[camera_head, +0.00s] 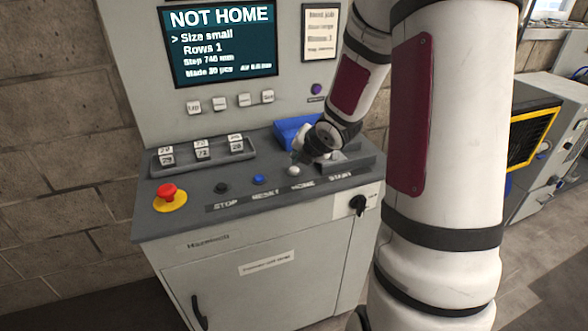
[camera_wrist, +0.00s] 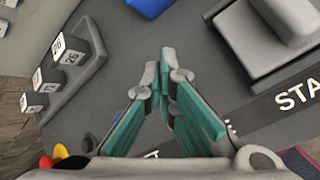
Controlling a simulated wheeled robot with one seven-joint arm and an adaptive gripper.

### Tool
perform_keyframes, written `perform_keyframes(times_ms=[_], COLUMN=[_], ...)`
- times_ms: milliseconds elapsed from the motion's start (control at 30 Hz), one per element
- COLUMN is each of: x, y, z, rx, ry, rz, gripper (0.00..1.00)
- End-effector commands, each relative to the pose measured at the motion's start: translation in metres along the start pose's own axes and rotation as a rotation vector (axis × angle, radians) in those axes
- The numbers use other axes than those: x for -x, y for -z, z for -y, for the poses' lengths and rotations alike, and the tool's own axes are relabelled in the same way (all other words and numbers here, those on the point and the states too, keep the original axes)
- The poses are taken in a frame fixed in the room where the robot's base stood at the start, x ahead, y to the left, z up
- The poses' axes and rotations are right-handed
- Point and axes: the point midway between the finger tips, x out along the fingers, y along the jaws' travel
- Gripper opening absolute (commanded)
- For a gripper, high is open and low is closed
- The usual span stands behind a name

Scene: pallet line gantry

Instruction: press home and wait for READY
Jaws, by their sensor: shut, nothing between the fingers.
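The panel screen (camera_head: 219,42) reads NOT HOME, with Size small and Rows 1 below. The white HOME button (camera_head: 293,171) sits on the console (camera_head: 190,225), behind its HOME label. My gripper (camera_head: 300,155) is just above and behind the HOME button in the head view, partly covered by my wrist. In the wrist view my gripper (camera_wrist: 161,62) has its teal-padded fingers together at the tips, with nothing held. The fingers cover the HOME button there. I cannot tell whether they touch it.
The black STOP button (camera_head: 221,187), blue RESET button (camera_head: 258,180) and red emergency button (camera_head: 168,193) are left of HOME. A tray (camera_head: 203,152) holds several numbered blocks.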

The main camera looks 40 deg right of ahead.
Motion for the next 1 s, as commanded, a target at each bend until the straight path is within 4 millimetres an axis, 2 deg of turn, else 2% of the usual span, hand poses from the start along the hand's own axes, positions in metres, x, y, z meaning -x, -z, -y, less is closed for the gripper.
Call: perform_keyframes(times_ms=[1000], x=[-0.0057], y=[0.0043], z=[0.0043], rx=[0.000], ry=[0.000], rz=[0.000], gripper=[0.00])
